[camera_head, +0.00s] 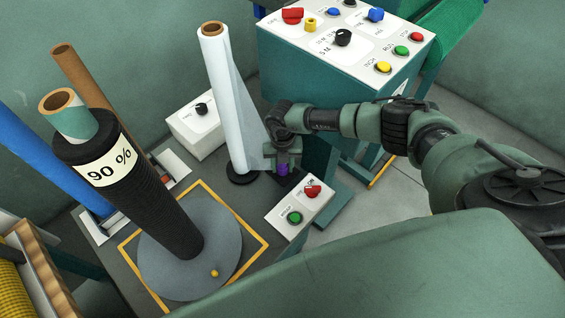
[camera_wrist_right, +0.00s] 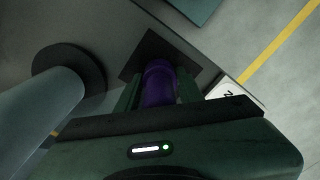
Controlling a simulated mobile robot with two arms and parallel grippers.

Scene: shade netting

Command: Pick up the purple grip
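The purple grip (camera_head: 283,169) shows small and dark below my right gripper (camera_head: 283,163) in the head view. In the right wrist view the purple grip (camera_wrist_right: 158,84) lies between the two fingers of my right gripper (camera_wrist_right: 160,90), over a dark square plate (camera_wrist_right: 148,50). The fingers flank it closely on both sides. I cannot tell whether they press on it or a thin gap is left. The lower part of the grip is hidden in the head view. My left gripper is not in view.
A white film roll (camera_head: 228,100) stands upright just left of my right gripper. A small control box (camera_head: 300,205) with red and green buttons is close to its right. A black roll marked 90 % (camera_head: 150,190) stands on a grey disc. A large button console (camera_head: 345,50) is behind.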

